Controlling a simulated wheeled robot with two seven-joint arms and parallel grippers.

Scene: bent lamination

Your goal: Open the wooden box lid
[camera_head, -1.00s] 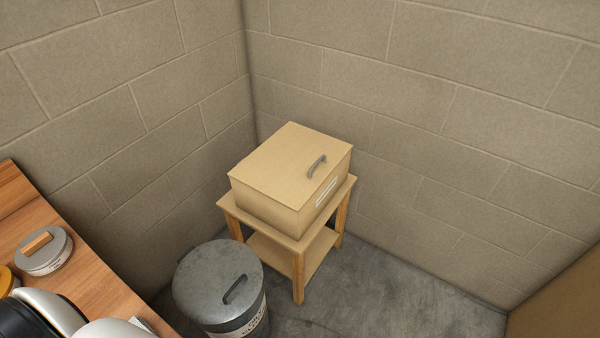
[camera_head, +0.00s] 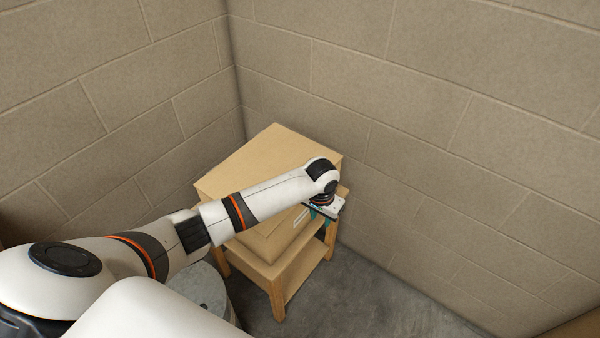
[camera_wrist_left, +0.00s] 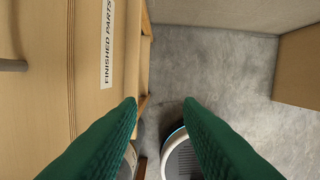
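The tan wooden box (camera_head: 262,240) stands on a small wooden table, partly hidden by my left arm. Its lid (camera_head: 265,150) looks closed, but the arm covers its near part. In the left wrist view the lid's edge, the box front with a "FINISHED PARTS" label (camera_wrist_left: 107,45) and the grey handle (camera_wrist_left: 12,65) show on the left. The handle is hidden in the head view. My left gripper (camera_head: 322,210) is beside the labelled front, pointing down. In the wrist view its green fingers (camera_wrist_left: 160,103) are apart with nothing between them. My right gripper is not in view.
The wooden table (camera_head: 277,285) stands near the corner of two block walls (camera_head: 450,130). A grey lidded bin (camera_head: 205,290) is at its lower left, mostly behind my arm. Grey floor (camera_head: 350,290) is open to the right. A brown panel (camera_wrist_left: 300,65) stands farther right.

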